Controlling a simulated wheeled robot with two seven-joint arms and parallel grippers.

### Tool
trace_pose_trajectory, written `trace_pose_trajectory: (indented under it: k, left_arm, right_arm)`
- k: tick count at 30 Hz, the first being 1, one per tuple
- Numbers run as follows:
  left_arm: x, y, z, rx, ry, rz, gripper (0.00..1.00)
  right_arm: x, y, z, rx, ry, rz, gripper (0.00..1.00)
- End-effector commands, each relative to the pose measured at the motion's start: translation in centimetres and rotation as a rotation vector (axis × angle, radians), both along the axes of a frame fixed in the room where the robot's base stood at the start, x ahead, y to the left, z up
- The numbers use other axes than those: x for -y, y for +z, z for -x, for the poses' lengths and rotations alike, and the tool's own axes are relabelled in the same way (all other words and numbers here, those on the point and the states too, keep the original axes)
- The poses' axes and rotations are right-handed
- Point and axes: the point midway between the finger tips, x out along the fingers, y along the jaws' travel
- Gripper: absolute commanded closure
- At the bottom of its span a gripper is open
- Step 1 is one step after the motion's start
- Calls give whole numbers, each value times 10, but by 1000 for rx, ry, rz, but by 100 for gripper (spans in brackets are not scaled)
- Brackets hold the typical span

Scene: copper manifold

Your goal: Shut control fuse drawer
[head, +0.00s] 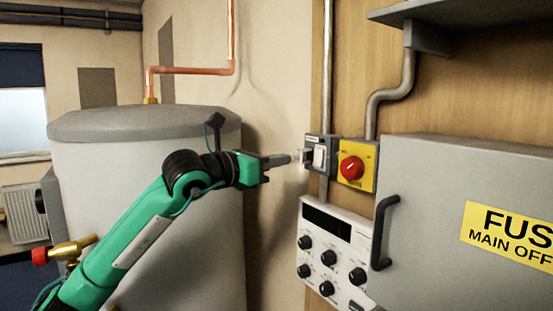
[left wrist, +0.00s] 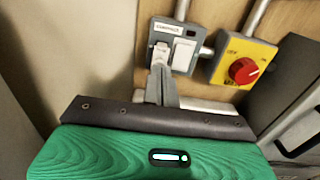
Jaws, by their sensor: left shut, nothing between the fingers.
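A small grey control box (head: 329,141) with a label is mounted on the wooden board; it also shows in the left wrist view (left wrist: 190,32). Its right half carries a white plate (left wrist: 184,54). Its left half carries a small pale drawer piece (left wrist: 161,49), which seems to stick out a little from the front in the head view. My left gripper (head: 299,157) is shut and empty, pointing at that piece from the left. Its fingertips (left wrist: 160,68) are at or very near the piece; I cannot tell whether they touch. They partly hide it. My right gripper is out of view.
A yellow box with a red rotary knob (head: 352,168) sits just right of the control box. Below is a white panel with several black knobs (head: 328,258). A large grey cabinet (head: 430,200) with a black handle stands right. A grey tank (head: 150,125) is behind my arm.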

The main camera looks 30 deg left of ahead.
Motion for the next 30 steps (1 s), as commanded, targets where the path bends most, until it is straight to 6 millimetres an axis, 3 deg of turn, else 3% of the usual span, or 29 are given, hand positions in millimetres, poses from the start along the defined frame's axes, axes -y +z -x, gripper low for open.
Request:
trace_pose_trajectory:
  k: [5, 15, 30]
  left_arm:
    - [1, 1, -2, 1, -1, 1, 100]
    - [13, 1, -32, -1, -1, 2, 100]
    - [10, -1, -32, 3, 0, 1, 100]
  right_arm:
    - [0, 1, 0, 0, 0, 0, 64]
    - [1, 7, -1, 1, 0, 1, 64]
    - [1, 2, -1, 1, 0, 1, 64]
